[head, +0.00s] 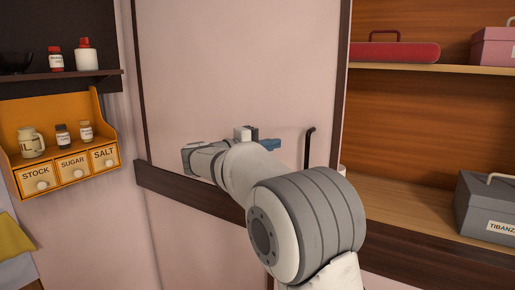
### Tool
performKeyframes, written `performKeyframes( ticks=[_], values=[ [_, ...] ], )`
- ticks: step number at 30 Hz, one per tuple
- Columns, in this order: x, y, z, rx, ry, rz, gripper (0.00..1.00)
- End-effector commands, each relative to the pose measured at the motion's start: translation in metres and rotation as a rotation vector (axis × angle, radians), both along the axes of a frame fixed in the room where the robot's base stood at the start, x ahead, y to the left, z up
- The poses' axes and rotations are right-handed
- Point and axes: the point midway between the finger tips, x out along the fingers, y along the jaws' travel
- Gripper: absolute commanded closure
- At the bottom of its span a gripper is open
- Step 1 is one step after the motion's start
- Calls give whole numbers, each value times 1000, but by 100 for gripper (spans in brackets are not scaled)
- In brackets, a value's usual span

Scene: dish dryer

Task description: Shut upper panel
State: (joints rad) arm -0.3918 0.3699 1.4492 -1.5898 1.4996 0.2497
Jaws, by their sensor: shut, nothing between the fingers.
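The upper panel (240,70) is a large pale pink board with dark side strips. It stands at the left of an open shelf space, which it leaves uncovered. A thin black handle (309,148) sits upright near the panel's right edge. My gripper (275,143) is in front of the panel, a little left of the handle, with its blue fingers shut and empty. There seems to be a small gap between the fingers and the handle. My arm hides the lower middle of the panel and part of the dark rail (165,183) under it.
The open cupboard at right holds a red case (395,53), a pink box (493,47) and a grey toolbox (487,208). At left, an orange spice rack (60,108) with jars hangs below a dark shelf (60,75) with bottles. A pale object partly shows behind the panel's right edge.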

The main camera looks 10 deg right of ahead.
Motion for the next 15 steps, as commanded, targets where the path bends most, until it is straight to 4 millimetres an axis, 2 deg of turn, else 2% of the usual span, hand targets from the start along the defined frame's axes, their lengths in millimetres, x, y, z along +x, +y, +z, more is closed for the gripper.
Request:
performKeyframes(
  ticks=[1,5,9,15],
  values=[
    [5,-12,0,0,0,-5,100],
    [17,-35,0,0,1,-3,100],
    [-3,-46,0,0,0,0,100],
    [-14,-55,0,0,1,1,100]
  ],
)
